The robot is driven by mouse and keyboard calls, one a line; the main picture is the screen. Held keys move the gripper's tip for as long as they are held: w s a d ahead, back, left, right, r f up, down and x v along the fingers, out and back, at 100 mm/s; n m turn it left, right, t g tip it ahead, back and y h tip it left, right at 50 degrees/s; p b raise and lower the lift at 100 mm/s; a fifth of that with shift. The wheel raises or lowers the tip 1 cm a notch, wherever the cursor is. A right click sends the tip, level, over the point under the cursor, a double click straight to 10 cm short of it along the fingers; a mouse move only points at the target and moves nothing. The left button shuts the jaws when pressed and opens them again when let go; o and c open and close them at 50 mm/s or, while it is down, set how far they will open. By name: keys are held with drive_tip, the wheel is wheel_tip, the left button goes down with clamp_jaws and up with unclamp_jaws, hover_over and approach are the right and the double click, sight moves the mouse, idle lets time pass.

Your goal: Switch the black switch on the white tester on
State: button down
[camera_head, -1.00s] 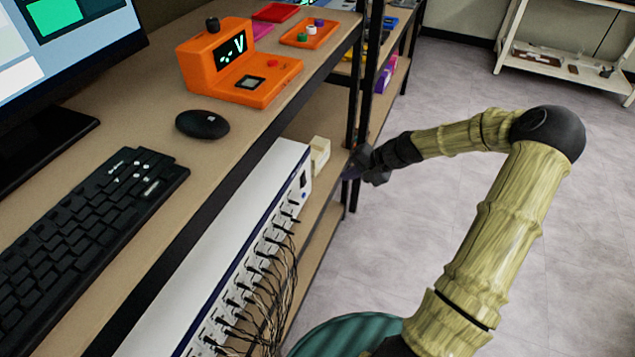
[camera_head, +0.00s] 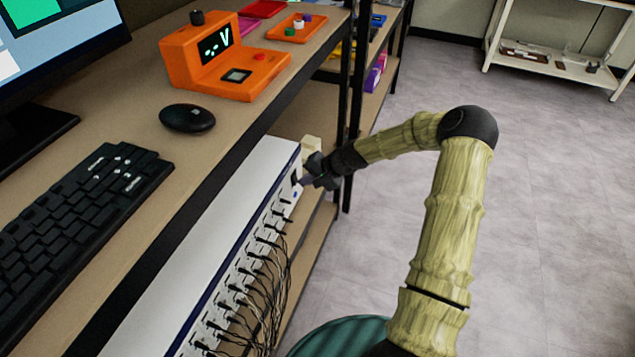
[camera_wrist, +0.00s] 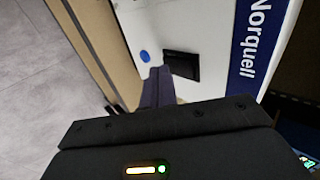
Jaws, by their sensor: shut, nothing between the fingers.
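The white tester (camera_head: 215,240) is a long box with a blue stripe on the shelf below the desk top. Many dark cables plug into its front. The black switch (camera_wrist: 182,66) shows in the wrist view on the white front panel, beside a round blue button (camera_wrist: 145,56) and the blue "Norquell" band. My gripper (camera_head: 306,182) is at the far end of the tester's front, close to the switch. In the wrist view my gripper (camera_wrist: 158,75) is shut and empty, its fingertips just beside the switch and below the blue button. I cannot tell whether they touch the panel.
An orange device (camera_head: 225,62) with a display, a black mouse (camera_head: 187,118) and a keyboard (camera_head: 80,210) are on the desk top (camera_head: 130,130) above. A shelf post (camera_head: 362,110) stands just past my gripper. The floor (camera_head: 540,200) at right is clear.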

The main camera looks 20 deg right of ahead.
drive_tip(key=shift+w+a, duration=0.15)
drive_tip(key=shift+a, duration=0.1)
drive_tip(key=shift+a+f, duration=0.1)
idle(0.3)
drive_tip(key=shift+w+r+p, duration=0.1)
drive_tip(key=shift+r+p, duration=0.7)
drive_tip(key=shift+r, duration=0.1)
